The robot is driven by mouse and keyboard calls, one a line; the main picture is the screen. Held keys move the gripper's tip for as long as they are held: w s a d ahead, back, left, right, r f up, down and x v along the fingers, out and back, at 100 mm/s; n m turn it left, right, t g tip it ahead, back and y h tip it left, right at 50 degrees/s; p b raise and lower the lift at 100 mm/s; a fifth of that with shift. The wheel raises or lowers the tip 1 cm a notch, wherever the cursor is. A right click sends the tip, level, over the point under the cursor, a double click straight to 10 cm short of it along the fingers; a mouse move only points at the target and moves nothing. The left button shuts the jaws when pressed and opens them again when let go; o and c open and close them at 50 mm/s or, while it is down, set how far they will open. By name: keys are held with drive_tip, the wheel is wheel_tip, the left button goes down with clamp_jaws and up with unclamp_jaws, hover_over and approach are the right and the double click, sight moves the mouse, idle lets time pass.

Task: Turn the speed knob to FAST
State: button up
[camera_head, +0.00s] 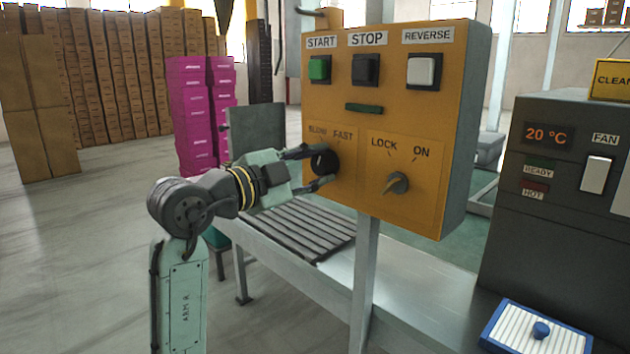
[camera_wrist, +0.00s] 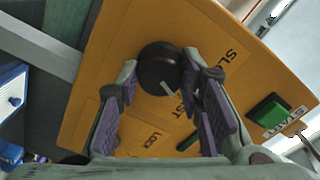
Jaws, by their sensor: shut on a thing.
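The speed knob (camera_head: 324,160) is a round black knob below the SLOW and FAST labels on the orange control box (camera_head: 345,201). It also shows in the wrist view (camera_wrist: 158,66). My gripper (camera_head: 318,167) is shut on the knob, one finger above and one below it. In the wrist view its fingertips (camera_wrist: 160,72) lie on either side of the knob. A pale mark near the knob's lower right edge lies towards the FAST label, which a finger partly covers. I cannot tell exactly where the pointer stands.
A LOCK/ON selector (camera_head: 396,184) sits right of the knob. START (camera_head: 319,69), STOP (camera_head: 366,70) and REVERSE (camera_head: 423,71) buttons are above. A grey heater cabinet (camera_head: 567,235) stands right, a slatted conveyor (camera_head: 300,232) below. Pink boxes (camera_head: 190,113) stand behind.

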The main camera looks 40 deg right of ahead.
drive_tip(key=shift+m+b, duration=0.65)
drive_tip(key=shift+m, duration=0.45)
drive_tip(key=o, duration=1.2)
drive_tip(key=a, duration=0.8)
drive_tip(key=s+a, duration=0.1)
drive_tip(key=a, duration=0.3)
